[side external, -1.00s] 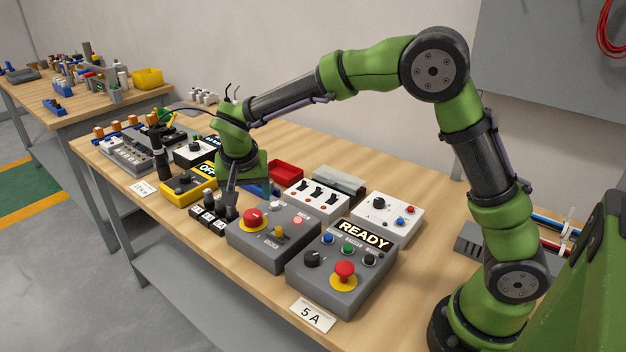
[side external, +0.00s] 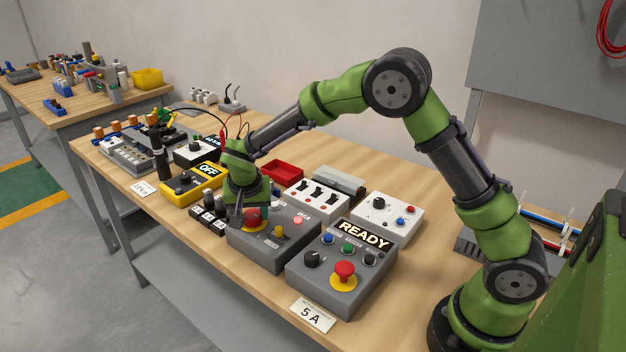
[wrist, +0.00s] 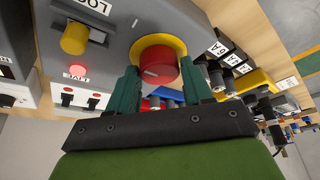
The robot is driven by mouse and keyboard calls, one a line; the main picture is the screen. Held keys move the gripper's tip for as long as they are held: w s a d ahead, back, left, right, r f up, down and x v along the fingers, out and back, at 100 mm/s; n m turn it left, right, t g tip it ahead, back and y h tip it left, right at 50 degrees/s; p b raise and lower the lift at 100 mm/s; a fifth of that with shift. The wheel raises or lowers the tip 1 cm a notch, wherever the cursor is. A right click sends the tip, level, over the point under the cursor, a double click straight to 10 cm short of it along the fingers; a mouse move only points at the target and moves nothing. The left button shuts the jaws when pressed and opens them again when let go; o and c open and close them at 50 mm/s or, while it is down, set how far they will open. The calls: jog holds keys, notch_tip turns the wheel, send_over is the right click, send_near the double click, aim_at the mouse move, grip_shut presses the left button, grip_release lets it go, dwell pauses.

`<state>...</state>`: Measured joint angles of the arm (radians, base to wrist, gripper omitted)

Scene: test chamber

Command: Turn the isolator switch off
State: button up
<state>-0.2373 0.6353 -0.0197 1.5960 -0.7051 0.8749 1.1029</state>
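The grey switch box (side external: 285,240) stands near the front of the bench. It carries a red rotary knob (side external: 255,214) on a yellow plate, which I take as the isolator switch. The red knob also shows in the wrist view (wrist: 158,66), with a pale mark on its face. My gripper (side external: 240,216) is low over the box at this knob, partly covering it. In the wrist view my gripper (wrist: 160,74) is open, with one teal finger on each side of the knob. I cannot tell whether the fingers touch it.
The same box has a yellow knob (wrist: 75,38) and a lit red lamp (wrist: 78,70). A grey READY box (side external: 340,275) with a red mushroom button stands to the right. A yellow OFF meter (side external: 190,188) and small black blocks (side external: 208,218) are to the left.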

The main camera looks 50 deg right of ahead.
jog(key=c, duration=0.6)
jog(key=shift+n, duration=0.4)
jog(key=n, duration=0.2)
jog(key=n+t+y, duration=0.1)
jog(key=shift+s+d+n, duration=0.1)
jog(key=shift+d+n, duration=0.1)
jog(key=shift+n, duration=0.2)
jog(key=n+y, duration=0.2)
jog(key=n, duration=0.2)
jog(key=shift+d, duration=0.15)
jog(key=n+y, duration=0.2)
jog(key=n, duration=0.3)
jog(key=shift+d, duration=0.1)
jog(key=shift+n+g+y, duration=0.5)
jog(key=shift+n+y, duration=0.2)
jog(key=shift+n, duration=1.5)
jog(key=o, duration=1.1)
jog(key=shift+c, duration=0.2)
